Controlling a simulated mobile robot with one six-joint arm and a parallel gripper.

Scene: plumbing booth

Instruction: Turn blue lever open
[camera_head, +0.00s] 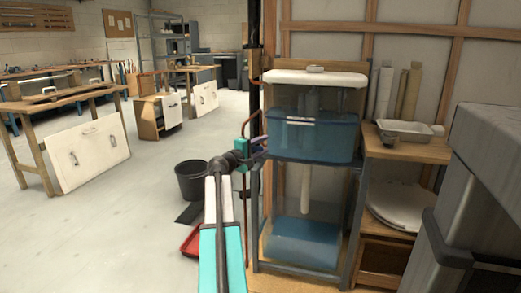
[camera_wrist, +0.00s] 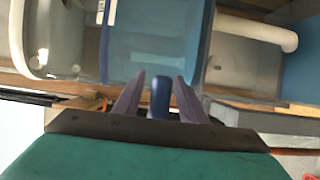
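In the wrist view the blue lever (camera_wrist: 160,97) is a short, rounded, dark blue handle end. It stands between the two purple-grey fingers of my gripper (camera_wrist: 159,82). A gap shows on each side of the lever, and neither finger appears to touch it. In the head view my gripper (camera_head: 259,153) is at the left side of the clear tank with blue water (camera_head: 312,137), by the copper pipe. The lever cannot be made out there, and my wrist and fingers cover that spot. Whether the lever is turned cannot be told.
A lower clear container (camera_head: 303,240) with blue water stands in the grey frame under the tank. A black bucket (camera_head: 191,181) and a red tray (camera_head: 191,240) are on the floor to the left. A wooden shelf (camera_head: 412,150) with a metal tray is at right.

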